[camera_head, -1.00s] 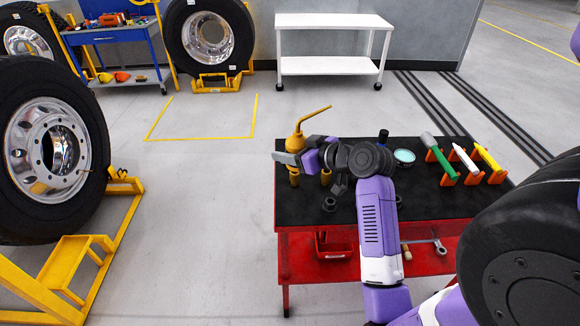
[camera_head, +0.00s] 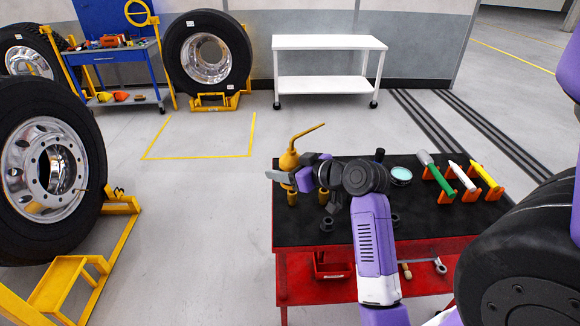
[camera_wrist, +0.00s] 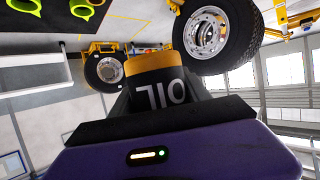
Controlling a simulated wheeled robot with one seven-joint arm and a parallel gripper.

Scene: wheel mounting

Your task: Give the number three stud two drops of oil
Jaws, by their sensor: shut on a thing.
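A yellow oil can (camera_head: 289,160) with a long thin spout pointing up and to the right is held by my gripper (camera_head: 281,179) over the left rear part of the black-topped table. In the wrist view its dark body with the label OIL (camera_wrist: 160,95) and its orange top sit between my fingers. A large wheel (camera_head: 45,165) with a silver rim stands on a yellow stand at the left, well apart from the can. I cannot tell which stud is number three.
The red table (camera_head: 430,226) carries dark nuts (camera_head: 327,224), a round tin (camera_head: 401,174) and green, white and yellow marker-like tools (camera_head: 461,176) in orange holders. A white cart (camera_head: 330,43) stands behind. The floor between wheel and table is clear.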

